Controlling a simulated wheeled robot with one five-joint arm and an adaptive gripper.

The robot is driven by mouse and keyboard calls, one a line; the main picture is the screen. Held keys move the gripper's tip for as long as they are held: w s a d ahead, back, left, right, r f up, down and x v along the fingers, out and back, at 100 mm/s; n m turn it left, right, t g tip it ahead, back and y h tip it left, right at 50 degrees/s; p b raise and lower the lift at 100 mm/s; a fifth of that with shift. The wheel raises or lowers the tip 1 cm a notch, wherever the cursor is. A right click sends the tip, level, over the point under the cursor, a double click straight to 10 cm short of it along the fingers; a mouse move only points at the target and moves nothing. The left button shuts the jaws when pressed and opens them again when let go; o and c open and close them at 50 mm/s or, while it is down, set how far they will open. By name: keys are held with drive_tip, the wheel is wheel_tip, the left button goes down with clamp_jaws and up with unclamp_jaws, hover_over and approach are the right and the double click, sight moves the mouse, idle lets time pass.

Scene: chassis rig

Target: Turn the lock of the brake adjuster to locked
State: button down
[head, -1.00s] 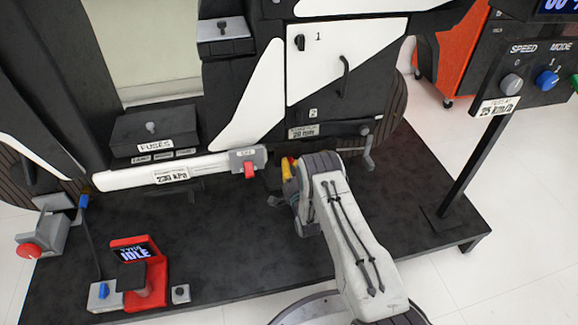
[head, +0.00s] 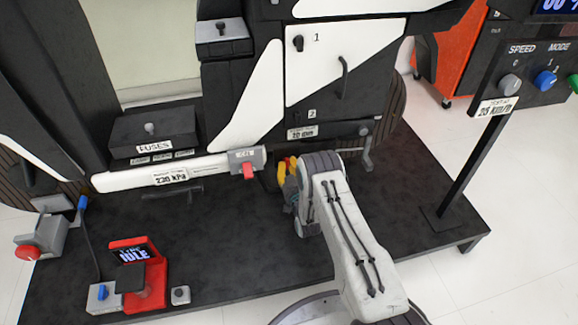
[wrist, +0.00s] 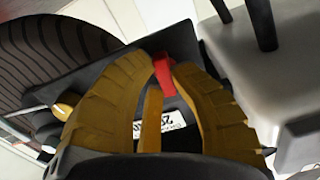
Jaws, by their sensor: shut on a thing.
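The brake adjuster is at the lower edge of the white and black body, by the mm label (head: 302,132). My gripper (head: 283,168) is in front of it, low and near the right end of the white sill, mostly hidden by my arm in the head view. In the wrist view, the yellow fingertips of my gripper (wrist: 160,62) are closed on the red lock (wrist: 164,76). A patch of red shows beside the yellow fingers in the head view. Which way the lock points cannot be told.
A red valve handle (head: 248,171) on the sill's grey end block is close left of my gripper. A crank (head: 367,150) stands to the right. A wheel (wrist: 55,45) shows in the wrist view.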

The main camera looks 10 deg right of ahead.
drive_tip(key=shift+a+r+n, duration=0.1)
drive_tip(key=shift+a+n, duration=0.05)
drive_tip(key=shift+n, duration=0.75)
drive_tip(key=c, duration=1.1)
unclamp_jaws()
drive_tip(key=shift+o, duration=0.2)
drive_tip(key=shift+s, duration=0.65)
drive_tip(key=s, duration=1)
drive_tip(key=shift+s, duration=0.35)
